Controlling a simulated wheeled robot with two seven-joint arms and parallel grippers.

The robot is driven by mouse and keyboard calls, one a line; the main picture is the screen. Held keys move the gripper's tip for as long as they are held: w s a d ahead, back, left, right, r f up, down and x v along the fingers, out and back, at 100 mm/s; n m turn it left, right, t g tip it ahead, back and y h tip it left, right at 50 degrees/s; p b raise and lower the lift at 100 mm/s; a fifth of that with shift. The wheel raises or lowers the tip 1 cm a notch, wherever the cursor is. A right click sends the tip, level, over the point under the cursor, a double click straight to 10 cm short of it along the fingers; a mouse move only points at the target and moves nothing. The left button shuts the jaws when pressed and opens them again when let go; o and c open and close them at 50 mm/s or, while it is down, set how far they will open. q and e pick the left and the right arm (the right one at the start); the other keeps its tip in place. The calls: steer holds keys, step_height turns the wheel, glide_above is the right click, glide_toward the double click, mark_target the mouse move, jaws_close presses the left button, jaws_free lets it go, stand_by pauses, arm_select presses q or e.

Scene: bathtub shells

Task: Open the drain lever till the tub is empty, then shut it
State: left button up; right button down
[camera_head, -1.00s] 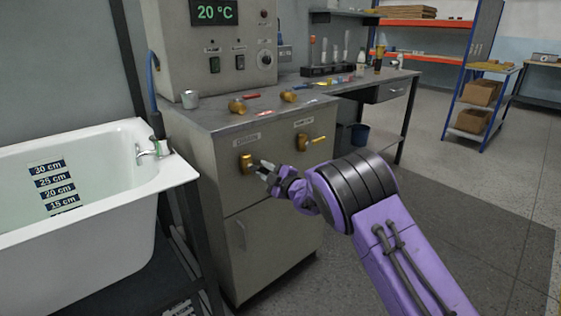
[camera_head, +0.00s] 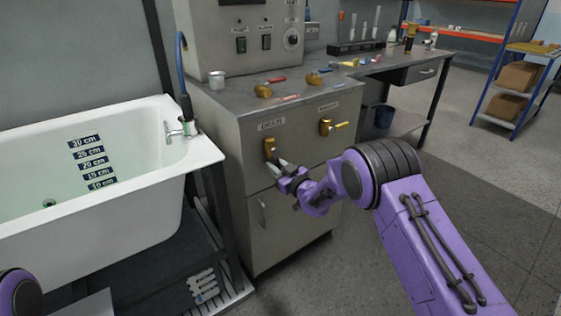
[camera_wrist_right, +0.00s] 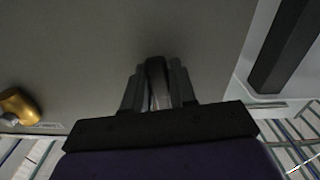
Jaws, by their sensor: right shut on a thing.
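The brass drain lever (camera_head: 270,147) is on the front of the grey cabinet, under a small label. My right gripper (camera_head: 279,169) is at its lower end, shut on the lever's handle; the fingers hide most of the handle. In the right wrist view, the gripper (camera_wrist_right: 157,85) has a dark grey bar between its fingers. The white tub (camera_head: 130,198) stands at the left with depth marks (camera_head: 92,163) from 30 cm down to 10 cm visible. A dark drain hole (camera_head: 50,203) shows inside. The greenish water's exact level is hard to tell. My left gripper is out of view.
A second brass lever (camera_head: 332,127) is right of the drain lever; a brass valve also shows in the right wrist view (camera_wrist_right: 18,105). The tub's tap (camera_head: 180,131) is at its right end. A metal cup (camera_head: 217,80) and several tools lie on the counter (camera_head: 240,97).

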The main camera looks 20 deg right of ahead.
steer(key=shift+s+a+m+p, duration=0.1)
steer(key=shift+a+m+p, duration=0.35)
steer(key=shift+m, duration=0.55)
steer(key=c, duration=1)
jaws_free()
steer(key=shift+a, duration=0.1)
steer(key=v, duration=1)
steer(key=shift+s, duration=0.3)
